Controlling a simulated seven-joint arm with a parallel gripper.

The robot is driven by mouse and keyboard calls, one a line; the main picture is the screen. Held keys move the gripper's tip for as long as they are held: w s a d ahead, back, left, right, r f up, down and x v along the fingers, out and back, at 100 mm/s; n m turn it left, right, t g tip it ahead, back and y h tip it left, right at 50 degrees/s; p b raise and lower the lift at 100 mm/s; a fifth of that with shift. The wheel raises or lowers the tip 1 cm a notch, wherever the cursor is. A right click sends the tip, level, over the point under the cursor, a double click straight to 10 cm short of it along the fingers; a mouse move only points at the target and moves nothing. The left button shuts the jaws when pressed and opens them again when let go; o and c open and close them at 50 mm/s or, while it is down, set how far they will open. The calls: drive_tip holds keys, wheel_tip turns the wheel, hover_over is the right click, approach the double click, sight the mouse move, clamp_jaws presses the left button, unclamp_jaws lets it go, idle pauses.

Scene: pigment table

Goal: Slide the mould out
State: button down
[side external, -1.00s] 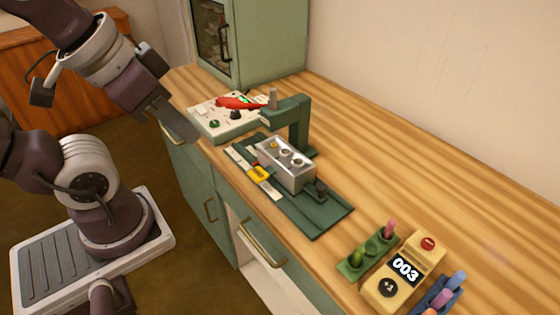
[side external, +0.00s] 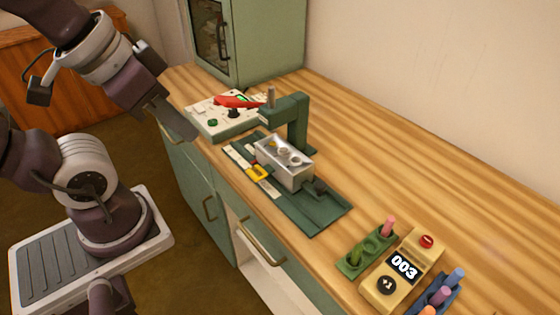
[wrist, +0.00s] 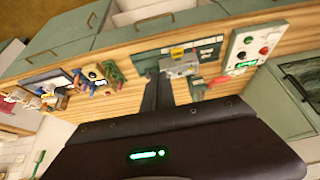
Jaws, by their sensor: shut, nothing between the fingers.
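The mould (side external: 285,170) is a silvery metal box with round wells in its top. The mould also shows in the wrist view (wrist: 179,70), beyond my fingers. A yellow slider (side external: 259,172) lies on a pale scale strip at the mould's near side. My gripper (side external: 186,130) is shut and empty, apart from the mould, up and to its left in the side view. It also shows in the wrist view (wrist: 158,82). The well contents are unclear.
A counter showing 003 (side external: 403,270), a green holder (side external: 366,251) and a blue holder (side external: 434,298) stand at front right.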

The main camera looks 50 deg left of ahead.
drive_tip(key=c, duration=1.9)
unclamp_jaws()
drive_tip(key=o, duration=0.7)
drive_tip(key=shift+n+g, duration=0.6)
drive_tip(key=shift+n, duration=0.2)
drive_tip(key=w, duration=0.3)
drive_tip(key=w+d, duration=0.1)
drive_tip(key=shift+w+r, duration=0.4)
drive_tip(key=n+g, duration=0.4)
drive_tip(key=n, duration=0.3)
hover_over(321, 184)
wheel_tip(321, 184, down, 14)
drive_tip(key=shift+s+f, duration=0.1)
drive_tip(key=shift+s, duration=0.05)
wheel_tip(321, 184, down, 7)
drive_tip(key=shift+r, duration=0.1)
drive_tip(key=shift+f, duration=0.45)
